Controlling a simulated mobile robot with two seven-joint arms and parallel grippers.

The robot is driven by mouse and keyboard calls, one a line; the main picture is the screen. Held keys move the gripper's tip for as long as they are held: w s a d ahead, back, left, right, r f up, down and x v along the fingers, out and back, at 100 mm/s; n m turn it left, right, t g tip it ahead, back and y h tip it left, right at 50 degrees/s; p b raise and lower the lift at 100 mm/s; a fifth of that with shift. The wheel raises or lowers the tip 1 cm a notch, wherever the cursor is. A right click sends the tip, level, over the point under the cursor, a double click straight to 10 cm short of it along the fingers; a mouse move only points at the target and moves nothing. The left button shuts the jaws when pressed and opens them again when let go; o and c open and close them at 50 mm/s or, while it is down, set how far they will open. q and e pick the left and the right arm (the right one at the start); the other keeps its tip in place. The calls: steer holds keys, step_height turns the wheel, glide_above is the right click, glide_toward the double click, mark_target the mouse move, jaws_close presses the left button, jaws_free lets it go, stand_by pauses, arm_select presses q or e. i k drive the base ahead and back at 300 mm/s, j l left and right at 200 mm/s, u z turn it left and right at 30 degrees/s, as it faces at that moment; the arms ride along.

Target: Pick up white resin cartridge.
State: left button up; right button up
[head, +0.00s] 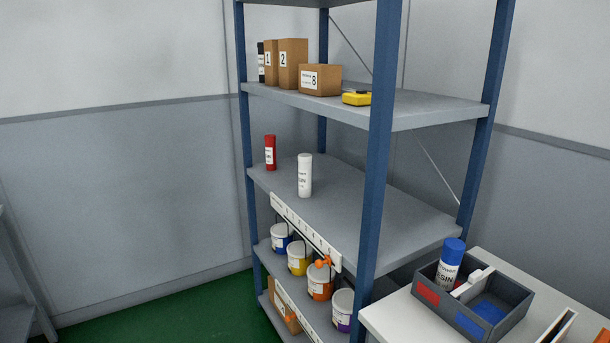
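The white resin cartridge (305,176) stands upright on the middle shelf (350,206) of the blue-posted rack.
A blue rack post (378,150) rises right of the cartridge. A label strip (305,232) lines the shelf edge. Several paint buckets (298,258) stand below; boxes (293,64) are above. A grey divided tray (470,312) holds a blue-capped cartridge (450,265) on a white table.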

mark_target(304, 159)
steer(key=i+j+z, duration=0.15)
steer(key=z, duration=0.3)
steer(key=i+j+z, duration=0.15)
steer(key=j+z, duration=0.15)
steer(key=z, duration=0.2)
steer(key=i+j+z, duration=0.1)
steer(key=j, duration=0.25)
steer(key=i+j+z, duration=0.15)
steer(key=j, duration=0.2)
steer(key=j+z, duration=0.1)
steer(key=j, duration=0.25)
steer(key=i, duration=0.05)
